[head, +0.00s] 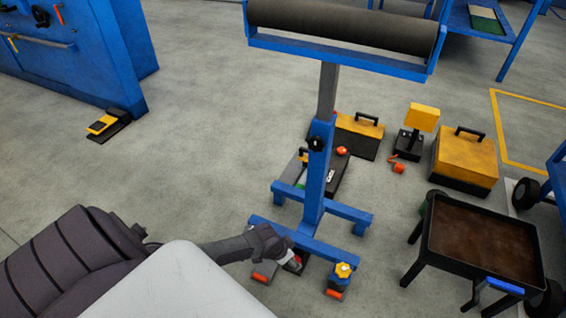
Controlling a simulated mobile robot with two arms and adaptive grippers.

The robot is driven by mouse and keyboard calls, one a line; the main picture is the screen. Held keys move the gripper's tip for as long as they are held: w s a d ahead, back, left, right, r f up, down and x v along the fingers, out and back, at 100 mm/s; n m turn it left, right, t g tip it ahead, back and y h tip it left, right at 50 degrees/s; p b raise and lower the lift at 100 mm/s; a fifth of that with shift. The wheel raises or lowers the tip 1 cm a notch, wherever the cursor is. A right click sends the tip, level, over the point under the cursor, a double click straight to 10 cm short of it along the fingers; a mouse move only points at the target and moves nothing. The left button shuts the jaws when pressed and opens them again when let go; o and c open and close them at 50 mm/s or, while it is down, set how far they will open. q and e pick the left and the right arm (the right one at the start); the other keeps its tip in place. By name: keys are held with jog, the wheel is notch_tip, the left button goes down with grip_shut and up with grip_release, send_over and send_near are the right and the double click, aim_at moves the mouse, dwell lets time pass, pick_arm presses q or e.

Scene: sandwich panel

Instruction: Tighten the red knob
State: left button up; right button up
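A blue roller stand (316,185) stands on the floor, with a black knob (316,143) on its column. A small red part (297,262), possibly the red knob, shows low by the stand's front foot and is mostly hidden by my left gripper (288,258). The gripper points down right at it; I cannot tell whether they touch or whether the fingers are open. My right gripper is out of view.
Behind the stand are a yellow toolbox (465,155), a smaller one (358,133) and a red-orange object (398,168). A black tray table (432,245) stands at right. Open floor lies left of the stand.

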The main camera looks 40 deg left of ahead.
pick_arm(q)
jog(key=v, duration=0.7)
jog(key=shift+r, duration=0.15)
jog(key=shift+s, duration=0.1)
